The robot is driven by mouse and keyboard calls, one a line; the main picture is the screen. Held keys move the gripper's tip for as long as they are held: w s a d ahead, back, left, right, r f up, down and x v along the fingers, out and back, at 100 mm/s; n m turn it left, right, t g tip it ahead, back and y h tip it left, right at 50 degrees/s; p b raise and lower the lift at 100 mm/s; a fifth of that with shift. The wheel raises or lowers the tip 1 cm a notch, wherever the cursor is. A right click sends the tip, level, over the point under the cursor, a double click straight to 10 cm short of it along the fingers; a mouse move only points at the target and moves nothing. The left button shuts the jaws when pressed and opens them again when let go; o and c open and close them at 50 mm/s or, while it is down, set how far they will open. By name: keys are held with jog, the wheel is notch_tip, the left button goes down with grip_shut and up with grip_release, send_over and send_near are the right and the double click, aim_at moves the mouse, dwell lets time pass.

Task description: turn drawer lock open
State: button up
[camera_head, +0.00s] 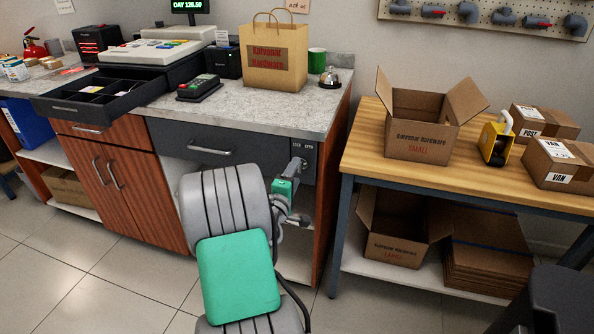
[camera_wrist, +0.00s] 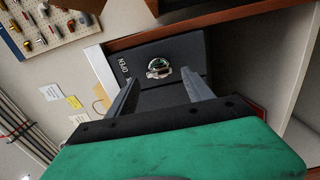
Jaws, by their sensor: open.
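The drawer lock is a round silver cylinder with a key or knob in it, set in a dark plate; it shows in the wrist view (camera_wrist: 159,68). The plate (camera_wrist: 186,47) carries a white OPEN label at its left there. In the head view the plate (camera_head: 309,152), marked LOCK and OPEN, is at the right end of the grey drawer (camera_head: 200,146), which looks closed. My gripper (camera_wrist: 160,77) is open and empty, its fingers on either side of the lock in the picture. I cannot tell whether they touch it. In the head view my gripper (camera_head: 297,168) partly hides the plate.
The counter (camera_head: 240,117) above holds a paper bag (camera_head: 273,55), card terminal (camera_head: 199,87) and bell (camera_head: 329,78). An open cash drawer (camera_head: 100,95) juts out at left. A wooden table (camera_head: 362,150) with boxes stands close at right. Floor at left is clear.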

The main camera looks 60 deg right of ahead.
jog(key=a, duration=0.5)
jog(key=shift+s, duration=0.4)
